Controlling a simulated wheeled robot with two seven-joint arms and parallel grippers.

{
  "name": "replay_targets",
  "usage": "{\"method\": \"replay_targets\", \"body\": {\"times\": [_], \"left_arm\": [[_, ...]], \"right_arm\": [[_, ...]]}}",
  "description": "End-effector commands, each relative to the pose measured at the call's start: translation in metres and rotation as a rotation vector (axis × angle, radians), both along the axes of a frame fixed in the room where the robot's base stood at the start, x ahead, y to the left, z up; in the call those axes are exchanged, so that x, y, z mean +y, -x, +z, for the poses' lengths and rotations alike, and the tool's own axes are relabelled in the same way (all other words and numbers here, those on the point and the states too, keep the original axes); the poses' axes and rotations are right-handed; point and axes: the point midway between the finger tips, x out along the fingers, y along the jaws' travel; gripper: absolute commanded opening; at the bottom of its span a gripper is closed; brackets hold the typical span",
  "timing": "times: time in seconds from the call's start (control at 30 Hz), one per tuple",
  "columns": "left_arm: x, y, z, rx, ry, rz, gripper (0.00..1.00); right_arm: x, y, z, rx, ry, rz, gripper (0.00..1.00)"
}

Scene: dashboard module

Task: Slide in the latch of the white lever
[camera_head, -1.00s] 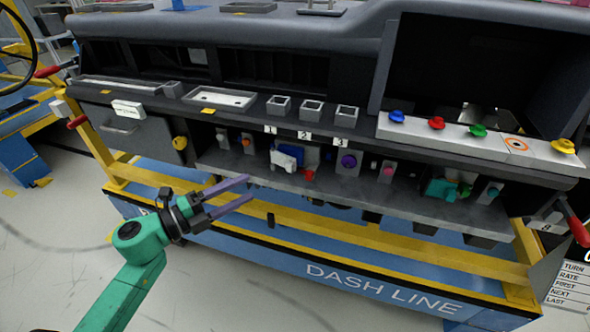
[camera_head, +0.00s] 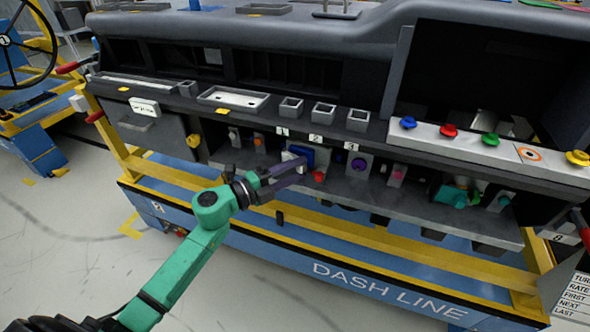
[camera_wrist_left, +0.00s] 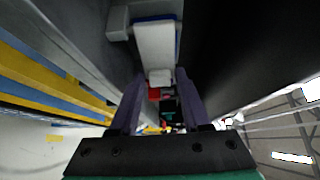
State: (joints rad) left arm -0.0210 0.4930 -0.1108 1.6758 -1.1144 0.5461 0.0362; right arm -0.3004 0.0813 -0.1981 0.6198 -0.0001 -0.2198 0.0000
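The white lever (camera_head: 290,156) sits on a blue connector block (camera_head: 308,153) in the lower bay of the dashboard, below the label 2. In the left wrist view, the white lever (camera_wrist_left: 155,45) lies straight ahead, with a blue edge behind it. A small white tab (camera_wrist_left: 160,77) at its near end shows between my fingertips. My left gripper (camera_head: 300,170) is open, its purple-grey fingers pointing at the lever. In the wrist view the fingers (camera_wrist_left: 161,78) stand apart on either side of the tab. I cannot tell whether they touch it. My right gripper is not in view.
A red part (camera_head: 318,177) sits just right of the lever. A purple knob (camera_head: 358,163) and a teal part (camera_head: 452,195) stand further right on the ledge. The dashboard overhang (camera_head: 240,118) lies above; a yellow rail (camera_head: 350,243) runs below.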

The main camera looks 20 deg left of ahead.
Motion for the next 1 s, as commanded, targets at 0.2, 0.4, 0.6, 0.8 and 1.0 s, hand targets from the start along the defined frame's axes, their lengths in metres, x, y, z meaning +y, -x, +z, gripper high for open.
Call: {"method": "replay_targets", "body": {"times": [0.2, 0.4, 0.6, 0.8, 1.0], "left_arm": [[-0.004, -0.003, 0.005, 0.002, 0.004, 0.084, 0.0], [-0.008, -0.011, 0.002, 0.001, 0.002, 0.236, 0.0], [-0.008, -0.012, 0.0, 0.0, -0.001, 0.254, 0.0], [-0.008, -0.012, 0.0, 0.0, -0.001, 0.253, 0.62], [-0.008, -0.012, 0.0, 0.0, -0.001, 0.252, 0.62]], "right_arm": [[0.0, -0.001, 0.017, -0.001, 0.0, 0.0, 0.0], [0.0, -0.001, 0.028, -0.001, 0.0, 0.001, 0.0], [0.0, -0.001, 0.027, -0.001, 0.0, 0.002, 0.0], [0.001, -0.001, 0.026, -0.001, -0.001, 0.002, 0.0], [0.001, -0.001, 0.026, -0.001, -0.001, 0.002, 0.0]]}}
